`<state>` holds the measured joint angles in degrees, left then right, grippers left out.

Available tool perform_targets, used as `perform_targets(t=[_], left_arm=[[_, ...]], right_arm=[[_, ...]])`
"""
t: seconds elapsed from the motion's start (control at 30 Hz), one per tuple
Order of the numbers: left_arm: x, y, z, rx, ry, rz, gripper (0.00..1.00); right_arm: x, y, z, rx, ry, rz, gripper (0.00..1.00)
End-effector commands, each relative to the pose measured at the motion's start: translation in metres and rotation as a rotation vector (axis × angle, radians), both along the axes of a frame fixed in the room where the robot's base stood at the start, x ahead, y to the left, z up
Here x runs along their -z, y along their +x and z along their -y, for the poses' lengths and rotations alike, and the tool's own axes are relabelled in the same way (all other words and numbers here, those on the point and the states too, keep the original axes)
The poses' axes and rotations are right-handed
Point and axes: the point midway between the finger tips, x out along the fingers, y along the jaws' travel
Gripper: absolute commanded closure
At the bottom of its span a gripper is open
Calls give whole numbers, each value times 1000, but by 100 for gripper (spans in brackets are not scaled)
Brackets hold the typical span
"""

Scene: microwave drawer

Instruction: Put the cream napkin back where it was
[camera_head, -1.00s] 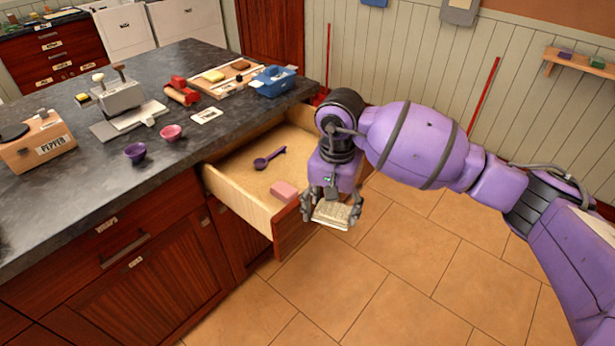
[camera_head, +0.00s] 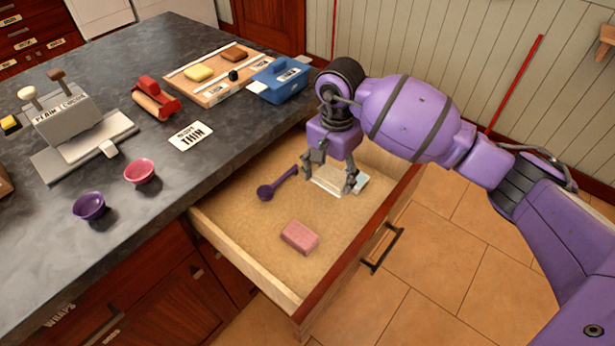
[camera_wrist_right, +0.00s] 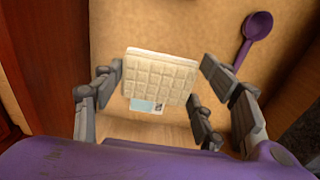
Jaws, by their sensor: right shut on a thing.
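The cream napkin (camera_head: 328,181) is a thick, waffle-patterned folded piece. My right gripper (camera_head: 333,180) is shut on it, inside the outline of the open drawer (camera_head: 235,245). In the right wrist view the napkin (camera_wrist_right: 160,75) sits between the fingers, its quilted face toward the camera. A pale blue item (camera_wrist_right: 145,106) with a small dark mark shows just past its edge, partly covered. I cannot tell whether the napkin touches the drawer floor. My left gripper is not in view.
In the drawer lie a purple spoon (camera_head: 277,184), left of the napkin, and a pink block (camera_head: 300,237) nearer the front. The drawer's left side and the countertop edge are close by. The counter holds a blue caddy (camera_head: 280,80), bowls and a press.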

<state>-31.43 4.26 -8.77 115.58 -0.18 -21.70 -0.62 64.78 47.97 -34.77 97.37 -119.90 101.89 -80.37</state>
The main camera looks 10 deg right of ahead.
Motion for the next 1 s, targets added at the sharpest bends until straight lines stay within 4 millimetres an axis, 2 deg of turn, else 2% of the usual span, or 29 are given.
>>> perform_targets(t=[0.23,0.47,0.7,1.0], left_arm=[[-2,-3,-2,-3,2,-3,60],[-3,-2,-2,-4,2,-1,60],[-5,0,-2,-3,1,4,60],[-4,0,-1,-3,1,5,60]], right_arm=[[46,-2,0,1,1,-5,59],[67,-2,0,0,-1,-3,59],[98,-2,0,2,0,-4,59],[101,-2,1,0,-1,-2,59]])
